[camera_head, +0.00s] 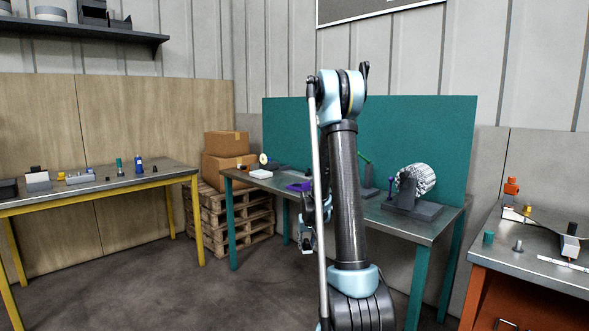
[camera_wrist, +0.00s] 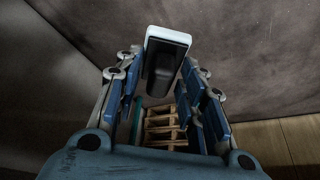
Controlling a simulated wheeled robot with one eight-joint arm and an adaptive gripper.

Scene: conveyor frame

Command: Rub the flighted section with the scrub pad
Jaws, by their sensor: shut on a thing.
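A white ridged roller (camera_head: 416,178), which looks like the flighted section, sits on a dark grey stand (camera_head: 412,206) at the right of the teal-legged table. My gripper (camera_head: 306,240) hangs low in front of the table's near edge, to the left of the roller and well apart from it. In the wrist view, my gripper (camera_wrist: 160,78) is shut on a block with a white face (camera_wrist: 168,36) and a black handle (camera_wrist: 162,72), apparently the scrub pad. The pad is hard to make out in the head view.
The teal-legged table (camera_head: 386,212) also holds a purple item (camera_head: 299,187), a white block (camera_head: 261,173) and a green-armed stand (camera_head: 366,175). A yellow-legged bench (camera_head: 105,187) stands left, an orange-fronted bench (camera_head: 545,267) right. Boxes on pallets (camera_head: 229,218) stand behind. Floor is clear at left.

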